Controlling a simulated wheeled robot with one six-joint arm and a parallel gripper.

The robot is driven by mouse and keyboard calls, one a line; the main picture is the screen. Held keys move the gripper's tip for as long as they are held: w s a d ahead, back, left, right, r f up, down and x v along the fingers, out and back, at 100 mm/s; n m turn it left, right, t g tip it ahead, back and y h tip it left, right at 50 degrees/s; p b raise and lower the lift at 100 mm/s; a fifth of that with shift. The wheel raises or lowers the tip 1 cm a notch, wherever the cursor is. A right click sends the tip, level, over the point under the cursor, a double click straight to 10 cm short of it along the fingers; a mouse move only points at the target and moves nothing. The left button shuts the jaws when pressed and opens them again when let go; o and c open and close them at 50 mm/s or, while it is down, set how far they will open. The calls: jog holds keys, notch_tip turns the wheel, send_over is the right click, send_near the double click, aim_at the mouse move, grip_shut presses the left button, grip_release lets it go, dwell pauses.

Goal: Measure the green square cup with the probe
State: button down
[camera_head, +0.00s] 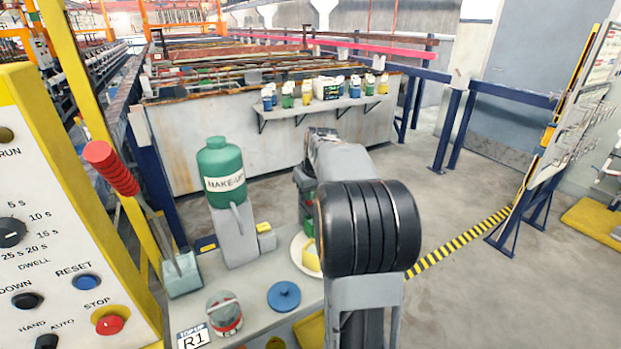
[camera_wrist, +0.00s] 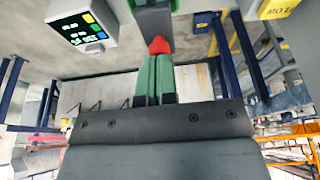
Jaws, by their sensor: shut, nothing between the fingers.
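No green square cup can be picked out for certain in either view; my arm hides part of the bench. A red-handled tool (camera_head: 112,168) with thin metal prongs leans in a pale blue holder (camera_head: 183,276) at the bench's left; it may be the probe. My gripper (camera_wrist: 156,57) shows in the wrist view as two green fingers side by side, shut and empty. A red tip (camera_wrist: 159,45) shows at their far end; I cannot tell what it belongs to. In the head view my gripper is mostly hidden behind my arm.
A green MAKE-UP bottle (camera_head: 220,165) stands on a grey stand (camera_head: 236,235). A blue round lid (camera_head: 284,296), a red-and-grey round item (camera_head: 224,314) and a white plate (camera_head: 297,246) with something yellow are on the bench. A display box (camera_wrist: 82,28) shows in the wrist view.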

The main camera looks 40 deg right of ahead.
jog(key=shift+s+a+f, duration=0.1)
jog(key=shift+f, duration=0.3)
notch_tip(320, 180, up, 6)
jog(key=p, duration=0.4)
jog(key=shift+f, duration=0.15)
jog(key=v, duration=0.9)
dwell(0.4)
